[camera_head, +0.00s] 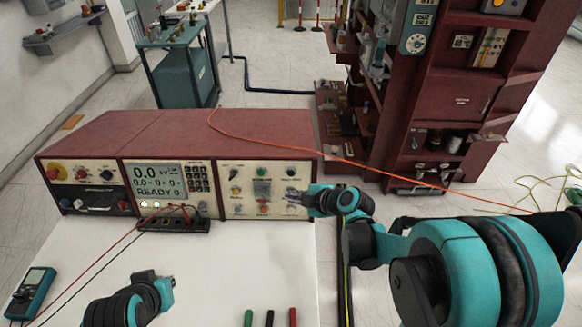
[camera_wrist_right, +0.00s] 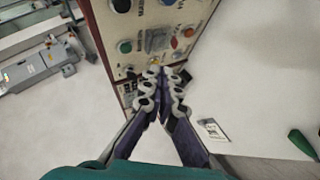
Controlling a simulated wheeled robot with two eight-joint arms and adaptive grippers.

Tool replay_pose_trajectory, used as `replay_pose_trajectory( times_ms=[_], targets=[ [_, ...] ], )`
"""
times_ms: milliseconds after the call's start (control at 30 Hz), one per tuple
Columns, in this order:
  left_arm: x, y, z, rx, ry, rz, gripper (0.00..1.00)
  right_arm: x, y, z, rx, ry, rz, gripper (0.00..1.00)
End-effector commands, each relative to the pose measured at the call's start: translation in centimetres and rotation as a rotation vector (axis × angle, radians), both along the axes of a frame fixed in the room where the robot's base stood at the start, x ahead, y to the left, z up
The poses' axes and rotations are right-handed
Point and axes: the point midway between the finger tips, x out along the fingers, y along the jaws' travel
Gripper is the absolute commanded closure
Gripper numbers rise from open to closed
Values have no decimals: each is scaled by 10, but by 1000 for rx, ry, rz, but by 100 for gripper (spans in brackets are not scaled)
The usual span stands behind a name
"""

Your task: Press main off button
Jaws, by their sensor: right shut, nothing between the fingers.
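The red control console (camera_head: 190,130) has three cream panels on its front. The right-hand panel (camera_head: 264,186) carries knobs and buttons, with a red-orange button (camera_head: 262,209) low down. In the right wrist view this panel (camera_wrist_right: 150,18) shows a green button (camera_wrist_right: 124,46), a red button (camera_wrist_right: 188,32) and several others. I cannot read which is main off.
The white tabletop (camera_head: 215,270) before the console is mostly clear. A black terminal strip (camera_head: 174,221) with red and black leads stands below the middle display. A teal meter (camera_head: 32,292) lies left; green, black and red handles (camera_head: 269,318) lie at the front.

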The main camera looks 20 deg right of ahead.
Motion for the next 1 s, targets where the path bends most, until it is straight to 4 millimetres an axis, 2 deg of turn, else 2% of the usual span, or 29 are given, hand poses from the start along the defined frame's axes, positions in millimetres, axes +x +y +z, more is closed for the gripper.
replay_pose_trajectory(
  times_ms=[567,1000],
  targets=[
    [0,0,-1,0,0,0,100,9,-3,-3,-19,-24,23,100],
    [0,0,-14,0,0,0,100,63,-19,-17,-19,-24,22,100]
  ],
)
